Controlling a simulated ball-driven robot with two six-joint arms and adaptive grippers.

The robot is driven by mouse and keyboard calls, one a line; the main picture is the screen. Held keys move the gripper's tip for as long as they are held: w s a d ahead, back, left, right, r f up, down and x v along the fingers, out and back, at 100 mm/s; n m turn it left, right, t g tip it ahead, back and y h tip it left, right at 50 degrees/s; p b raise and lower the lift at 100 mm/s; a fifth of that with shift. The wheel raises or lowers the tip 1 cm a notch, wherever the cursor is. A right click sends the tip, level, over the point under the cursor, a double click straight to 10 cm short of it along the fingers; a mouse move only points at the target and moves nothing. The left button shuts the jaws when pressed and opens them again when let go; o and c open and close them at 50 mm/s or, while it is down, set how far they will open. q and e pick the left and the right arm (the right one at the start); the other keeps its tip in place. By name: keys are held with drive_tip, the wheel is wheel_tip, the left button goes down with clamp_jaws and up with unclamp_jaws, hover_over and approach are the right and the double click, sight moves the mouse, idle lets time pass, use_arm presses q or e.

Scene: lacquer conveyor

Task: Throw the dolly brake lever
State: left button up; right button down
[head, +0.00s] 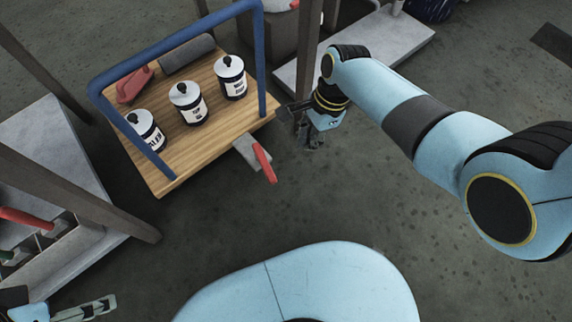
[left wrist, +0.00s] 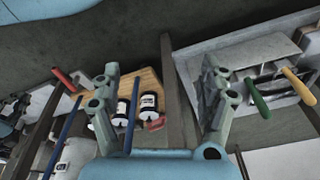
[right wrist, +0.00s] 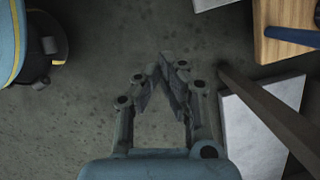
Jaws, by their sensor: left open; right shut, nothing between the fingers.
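The dolly (head: 165,178) has a wooden deck and a blue hoop handle (head: 170,38). Its red brake lever (head: 265,163) sticks out from a grey block (head: 247,148) at the deck's near edge, pointing down in the picture. My right gripper (head: 311,143) is right of the lever, clear of it; its fingers (right wrist: 158,82) are shut and empty over bare floor. The right wrist view shows a deck corner (right wrist: 278,20) but no red lever. My left gripper (head: 90,310) is at the bottom left corner; its fingers (left wrist: 160,85) are open and empty. A red lever (left wrist: 63,78) shows in the left wrist view.
Three white cans (head: 188,103), a grey roll (head: 187,54) and a red object (head: 135,84) are on the deck. Posts and a pale rack (head: 70,160) stand at the left. Pale slabs (head: 400,52) lie behind my right gripper. Floor near the lever is clear.

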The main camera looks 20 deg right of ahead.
sight(265, 167)
use_arm(q)
drive_tip(key=w+f+t+b, duration=0.2)
drive_tip(key=t+b, duration=0.1)
drive_tip(key=w+d+f+t+b, duration=0.1)
drive_tip(key=w+f+t+b, duration=0.1)
drive_tip(key=t+b, duration=0.1)
drive_tip(key=shift+w+d+h, duration=0.15)
drive_tip(key=shift+h, duration=0.15)
use_arm(e)
drive_tip(key=a+f, duration=0.6)
drive_tip(key=f, duration=0.1)
drive_tip(key=shift+s+f, duration=0.35)
use_arm(q)
drive_tip(key=shift+r, duration=0.15)
